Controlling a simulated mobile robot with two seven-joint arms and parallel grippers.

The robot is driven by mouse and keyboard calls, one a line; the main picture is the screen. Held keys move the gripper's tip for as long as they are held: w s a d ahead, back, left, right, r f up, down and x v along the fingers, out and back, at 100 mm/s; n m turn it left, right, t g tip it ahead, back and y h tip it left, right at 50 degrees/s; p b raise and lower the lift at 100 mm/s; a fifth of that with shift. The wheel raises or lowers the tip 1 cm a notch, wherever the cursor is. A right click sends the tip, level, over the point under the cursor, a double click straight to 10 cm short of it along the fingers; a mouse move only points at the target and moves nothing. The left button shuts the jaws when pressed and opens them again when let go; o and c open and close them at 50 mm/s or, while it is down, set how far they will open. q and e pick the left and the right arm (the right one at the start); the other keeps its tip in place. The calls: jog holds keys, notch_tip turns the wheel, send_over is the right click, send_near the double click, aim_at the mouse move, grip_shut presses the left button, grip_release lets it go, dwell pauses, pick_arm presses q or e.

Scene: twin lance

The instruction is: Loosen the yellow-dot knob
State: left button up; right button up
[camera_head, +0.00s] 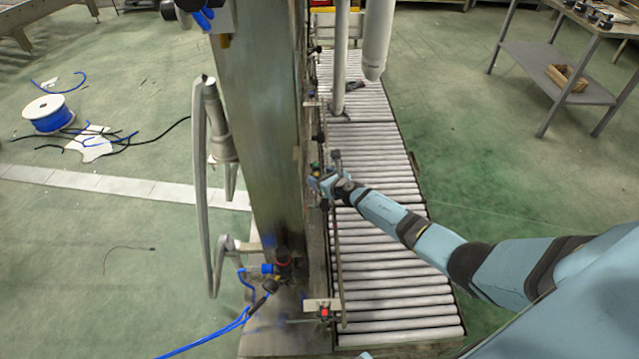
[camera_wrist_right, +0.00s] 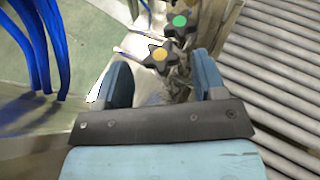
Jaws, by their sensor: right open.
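The yellow-dot knob (camera_wrist_right: 160,57) is a dark star-shaped knob with a yellow centre in the right wrist view. It lies beyond the fingertips, roughly midway between them in the picture. A similar knob with a green dot (camera_wrist_right: 180,22) sits just above and to its right. My right gripper (camera_wrist_right: 160,80) is open, one blue finger on each side, with nothing held. In the head view my right gripper (camera_head: 326,183) is at the side of the steel column, and the yellow-dot knob cannot be made out there. My left gripper is not in view.
A tall steel column (camera_head: 262,130) stands left of the gripper. A roller conveyor (camera_head: 385,255) runs beneath my right arm. A thin rail (camera_head: 338,265) runs along the conveyor's near side. Blue hoses (camera_wrist_right: 40,45) hang left in the right wrist view.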

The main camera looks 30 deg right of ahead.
jog(key=shift+b+x, duration=0.3)
jog(key=shift+x, duration=0.5)
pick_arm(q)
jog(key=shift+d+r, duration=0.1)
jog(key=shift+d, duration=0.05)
pick_arm(e)
jog(key=shift+c, duration=0.2)
